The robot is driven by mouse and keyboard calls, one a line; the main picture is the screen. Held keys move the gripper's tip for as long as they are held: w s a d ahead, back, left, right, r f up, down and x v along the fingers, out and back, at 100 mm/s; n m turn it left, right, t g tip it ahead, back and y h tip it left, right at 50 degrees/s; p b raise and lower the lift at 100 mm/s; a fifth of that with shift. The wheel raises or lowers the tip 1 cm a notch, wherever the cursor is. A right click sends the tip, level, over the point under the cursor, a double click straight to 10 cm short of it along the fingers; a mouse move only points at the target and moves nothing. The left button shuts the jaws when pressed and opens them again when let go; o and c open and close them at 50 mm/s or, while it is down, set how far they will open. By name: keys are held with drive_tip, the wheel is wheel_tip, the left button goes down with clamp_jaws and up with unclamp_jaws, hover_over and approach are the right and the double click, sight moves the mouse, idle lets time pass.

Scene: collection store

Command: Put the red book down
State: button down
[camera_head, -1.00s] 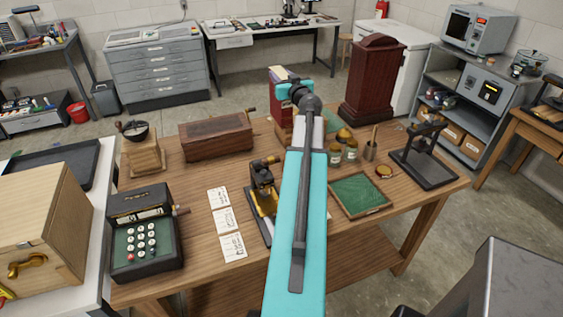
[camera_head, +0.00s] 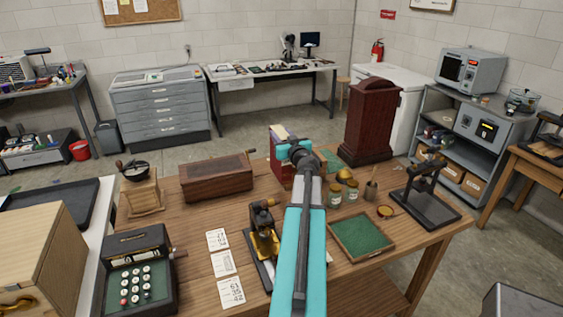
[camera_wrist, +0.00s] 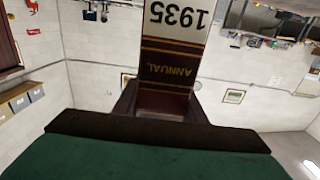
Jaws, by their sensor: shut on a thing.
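The red book (camera_head: 279,172) stands upright in the head view, near the back edge of the wooden table, partly hidden behind my arm. Its cream page edges show at the top. In the wrist view, which is upside down, the book's dark red spine (camera_wrist: 172,62) reads ANNUAL and 1935 on a pale band. My gripper (camera_wrist: 160,108) is shut on the book, with dark fingers at both sides of it. The fingertips are hidden in the head view. I cannot tell whether the book touches the table.
The wooden table (camera_head: 200,222) holds a long wooden box (camera_head: 216,178) left of the book and a tall dark red case (camera_head: 371,122) to its right. Jars (camera_head: 343,192), a green-lined tray (camera_head: 387,248) and a brass instrument (camera_head: 263,240) stand nearer. Some tabletop is bare between them.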

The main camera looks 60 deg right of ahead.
sight(287, 166)
wheel_tip(287, 166, down, 6)
drive_tip(key=shift+f, duration=0.15)
idle(0.5)
drive_tip(key=shift+f+b, duration=0.35)
drive_tip(key=shift+f, duration=2)
drive_tip(key=c, duration=1.1)
unclamp_jaws()
drive_tip(key=shift+a, duration=0.1)
drive_tip(key=shift+b+v, duration=1.05)
drive_tip(key=shift+v, duration=4.95)
drive_tip(key=shift+o, duration=0.3)
